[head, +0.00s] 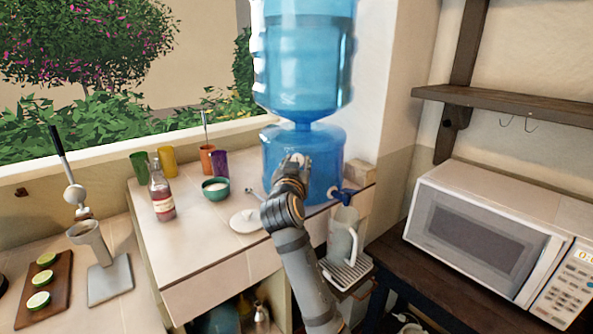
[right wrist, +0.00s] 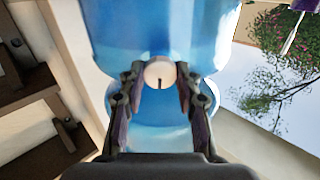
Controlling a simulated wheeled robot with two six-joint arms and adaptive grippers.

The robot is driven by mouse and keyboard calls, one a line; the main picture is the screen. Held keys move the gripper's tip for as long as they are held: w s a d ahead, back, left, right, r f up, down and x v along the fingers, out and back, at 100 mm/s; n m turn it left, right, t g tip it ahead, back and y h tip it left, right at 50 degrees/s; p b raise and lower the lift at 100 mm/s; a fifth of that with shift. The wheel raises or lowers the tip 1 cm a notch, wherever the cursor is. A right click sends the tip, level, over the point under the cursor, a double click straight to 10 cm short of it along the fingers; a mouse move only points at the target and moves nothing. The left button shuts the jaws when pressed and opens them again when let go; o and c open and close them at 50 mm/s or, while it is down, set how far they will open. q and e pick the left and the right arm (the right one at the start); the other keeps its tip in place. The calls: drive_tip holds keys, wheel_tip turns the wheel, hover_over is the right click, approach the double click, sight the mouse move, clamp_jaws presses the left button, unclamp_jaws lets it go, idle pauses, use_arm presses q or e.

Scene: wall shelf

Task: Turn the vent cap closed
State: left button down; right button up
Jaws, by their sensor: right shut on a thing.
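The vent cap (right wrist: 159,73) is a round, cream-white disc with a short dark mark at its lower middle in the right wrist view. It sits on the front of the blue water dispenser (head: 326,158). In the head view the cap (head: 297,158) shows only partly above my fingers. My right gripper (head: 291,170) reaches up to the dispenser's front; in the right wrist view its two fingers (right wrist: 159,85) are on either side of the cap and shut on it. My left gripper is not in view.
A large blue bottle (head: 305,55) stands above the dispenser. A blue tap (head: 342,195) and a white pitcher (head: 343,238) are to the right of my arm. A green bowl (head: 216,189), a white lid (head: 249,221) and a sauce bottle (head: 161,194) stand left. A microwave (head: 490,235) is at right.

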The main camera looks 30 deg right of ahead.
use_arm(q)
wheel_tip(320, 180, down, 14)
drive_tip(key=b, duration=1.4)
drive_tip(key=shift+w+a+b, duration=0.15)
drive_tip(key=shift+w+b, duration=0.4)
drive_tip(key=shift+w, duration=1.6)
use_arm(e)
drive_tip(key=shift+m, duration=8.8)
drive_tip(key=o, duration=1.1)
drive_tip(key=shift+w, duration=0.1)
drive_tip(key=shift+o, duration=0.2)
